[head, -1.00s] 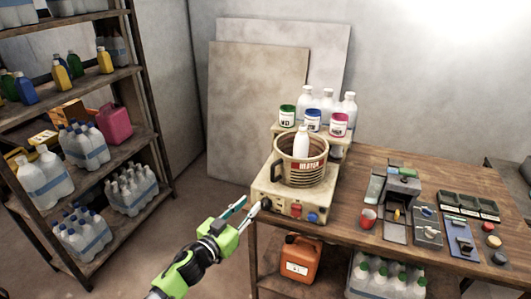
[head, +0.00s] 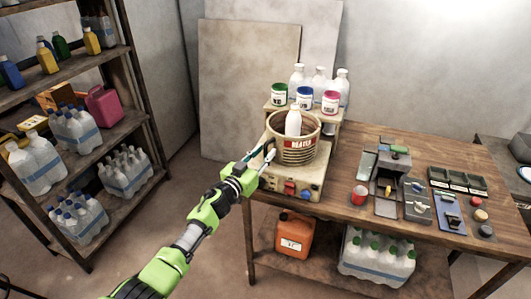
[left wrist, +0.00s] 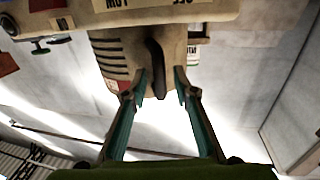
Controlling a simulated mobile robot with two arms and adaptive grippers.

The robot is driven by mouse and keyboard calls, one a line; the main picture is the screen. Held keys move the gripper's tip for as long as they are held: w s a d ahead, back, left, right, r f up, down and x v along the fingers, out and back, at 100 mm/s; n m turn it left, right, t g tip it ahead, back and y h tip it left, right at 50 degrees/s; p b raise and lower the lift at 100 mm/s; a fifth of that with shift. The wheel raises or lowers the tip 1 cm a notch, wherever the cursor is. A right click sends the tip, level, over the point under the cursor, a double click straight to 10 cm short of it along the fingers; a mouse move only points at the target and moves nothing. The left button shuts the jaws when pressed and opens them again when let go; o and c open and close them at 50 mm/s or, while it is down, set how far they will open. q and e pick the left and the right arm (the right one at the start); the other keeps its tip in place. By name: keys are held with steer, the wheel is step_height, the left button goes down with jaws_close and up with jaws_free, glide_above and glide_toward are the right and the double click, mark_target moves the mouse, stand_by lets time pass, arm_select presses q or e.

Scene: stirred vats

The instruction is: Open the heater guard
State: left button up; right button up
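The heater guard (head: 298,156) is a beige slotted cylinder with a red label. It stands on the heater base (head: 308,176) around a white bottle (head: 293,122). Its dark handle (left wrist: 155,62) is on the side facing my left gripper. My left gripper (head: 266,154) is at the left of the guard, beside the handle. In the left wrist view its two teal fingers (left wrist: 162,94) are apart, with the handle's end between their tips or just beyond. I cannot tell whether they touch it. My right gripper is not in view.
Colored-lid jars (head: 304,98) and white bottles stand behind the guard. A shelf (head: 128,125) with bottles stands at the left. An orange canister (head: 294,237) is below.

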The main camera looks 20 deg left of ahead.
arm_select(q)
steer(key=shift+w+d, duration=0.15)
steer(key=shift+w, duration=0.55)
jaws_close()
steer(key=shift+s+f, duration=0.1)
steer(key=shift+s, duration=0.05)
